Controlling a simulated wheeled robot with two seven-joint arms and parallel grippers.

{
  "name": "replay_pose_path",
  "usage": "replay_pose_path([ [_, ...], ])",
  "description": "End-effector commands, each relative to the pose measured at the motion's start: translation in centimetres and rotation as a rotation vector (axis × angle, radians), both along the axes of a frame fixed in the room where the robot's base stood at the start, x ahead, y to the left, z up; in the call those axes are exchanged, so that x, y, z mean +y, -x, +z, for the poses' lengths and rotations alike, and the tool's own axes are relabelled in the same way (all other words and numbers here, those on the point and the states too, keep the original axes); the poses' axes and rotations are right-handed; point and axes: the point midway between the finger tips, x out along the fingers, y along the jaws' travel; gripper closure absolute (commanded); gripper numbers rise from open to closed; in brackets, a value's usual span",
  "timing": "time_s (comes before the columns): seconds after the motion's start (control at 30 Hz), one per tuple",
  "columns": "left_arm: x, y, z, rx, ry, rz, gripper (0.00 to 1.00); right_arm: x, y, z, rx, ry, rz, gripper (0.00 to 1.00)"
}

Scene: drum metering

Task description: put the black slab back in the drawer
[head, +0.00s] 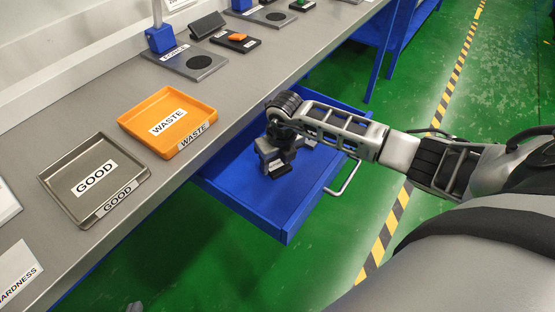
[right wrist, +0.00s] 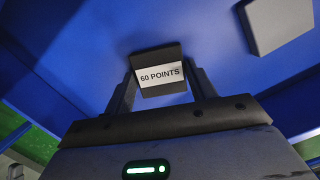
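The blue drawer (head: 262,205) stands open below the bench edge. My right gripper (head: 277,165) reaches down into it from above. In the right wrist view, the black slab (right wrist: 158,57), labelled 60 POINTS, sits between the two fingertips (right wrist: 163,88), which appear to touch its sides. The slab is small and mostly hidden by the gripper in the head view; its height above the drawer floor is hard to tell. My left gripper cannot be made out in either view.
A grey block (right wrist: 280,22) lies in the drawer near the slab. A steel GOOD tray (head: 58,185) and an orange WASTE tray (head: 150,105) stand on the grey bench (head: 105,85). The drawer's wire handle (head: 347,178) faces the green floor. The drawer's front part is clear.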

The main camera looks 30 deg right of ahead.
Motion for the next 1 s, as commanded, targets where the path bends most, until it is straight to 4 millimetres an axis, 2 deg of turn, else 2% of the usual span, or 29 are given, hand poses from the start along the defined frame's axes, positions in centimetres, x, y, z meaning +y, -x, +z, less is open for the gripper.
replay_pose_path([
  [0.03, 0.0, 0.0, 0.1, -0.001, 0.0, 0.0, 1.0, 0.0, 0.0, 0.0, 0.0, 0.0, 0.0, 0.3],
  [0.07, 0.0, 0.0, 0.1, -0.001, 0.0, 0.0, 1.0, 0.0, 0.0, 0.0, 0.0, 0.0, -0.001, 0.24],
  [0.33, 0.0, -0.1, 0.2, -0.002, 0.0, 0.0, 1.0, 0.0, 0.0, 0.1, 0.0, 0.0, -0.001, 0.24],
  [0.47, 0.0, -0.1, 0.4, -0.003, -0.004, 0.0, 1.0, 0.0, 0.0, 1.0, -0.002, 0.0, 0.0, 0.24],
  [0.57, 0.1, 0.0, 0.5, -0.003, -0.006, -0.001, 1.0, -0.1, 0.2, 2.6, -0.004, 0.001, 0.001, 0.24],
  [0.8, 0.1, 0.1, 0.4, 0.003, -0.011, -0.002, 1.0, -0.1, 1.0, 7.8, -0.005, 0.001, 0.001, 0.24],
  [1.0, 0.1, 0.1, 0.2, 0.007, -0.014, -0.002, 1.0, 0.0, 1.5, 11.0, -0.004, 0.0, 0.001, 0.24],
])
